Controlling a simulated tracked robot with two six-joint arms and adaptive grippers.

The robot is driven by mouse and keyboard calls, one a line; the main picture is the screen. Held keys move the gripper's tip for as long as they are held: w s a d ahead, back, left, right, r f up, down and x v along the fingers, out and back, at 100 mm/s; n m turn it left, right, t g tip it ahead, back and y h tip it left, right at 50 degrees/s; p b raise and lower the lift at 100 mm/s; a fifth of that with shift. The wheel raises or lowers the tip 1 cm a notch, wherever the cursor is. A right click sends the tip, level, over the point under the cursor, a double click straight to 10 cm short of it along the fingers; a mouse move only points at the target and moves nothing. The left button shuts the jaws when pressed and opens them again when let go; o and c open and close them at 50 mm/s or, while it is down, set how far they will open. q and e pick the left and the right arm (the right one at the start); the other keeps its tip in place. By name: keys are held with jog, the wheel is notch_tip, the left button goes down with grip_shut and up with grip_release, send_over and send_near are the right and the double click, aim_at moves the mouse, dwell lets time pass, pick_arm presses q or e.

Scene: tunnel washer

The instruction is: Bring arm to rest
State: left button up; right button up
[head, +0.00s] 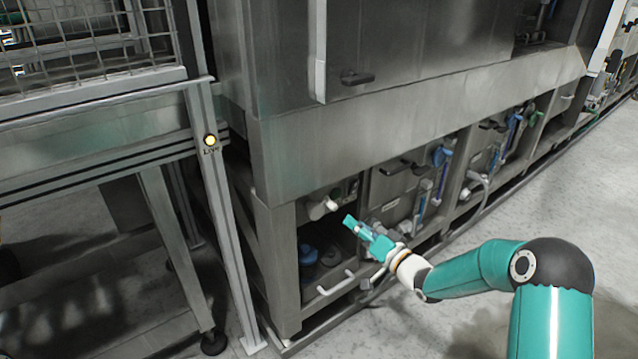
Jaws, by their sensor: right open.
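My right arm comes in from the lower right in the head view, with teal and white links and a dark joint. My right gripper (357,225) has teal fingers and is open, with nothing seen between them. It is in front of the washer's lower bay, close to a white round fitting (318,208); whether they touch I cannot tell. My left gripper is not in view.
The tunnel washer (400,120) stands behind, with blue-handled valves (440,157) and pipes low down. A white handle (335,283) is below the gripper. A metal frame with a mesh cage (90,40) stands left. Floor (560,200) is clear at the right.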

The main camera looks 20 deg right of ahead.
jog(key=s+a+f+m+g, duration=0.1)
jog(key=s+a+f+g, duration=0.2)
jog(key=s+a+f, duration=0.5)
jog(key=s+a+f+g, duration=0.35)
jog(key=a+f, duration=0.25)
jog(key=f, duration=0.4)
jog(key=s+a+f+n+g+h, duration=0.1)
jog(key=s+f+g, duration=0.4)
jog(key=s, duration=0.7)
jog(key=s+a+f+n+g+h, duration=0.15)
jog(key=s+f+g, duration=0.4)
jog(key=s, duration=0.75)
notch_tip(320, 180, up, 30)
jog(key=n+p, duration=0.1)
jog(key=p, duration=2.9)
jog(key=shift+d+t, duration=0.3)
jog(key=shift+d, duration=0.1)
jog(key=shift+f, duration=0.1)
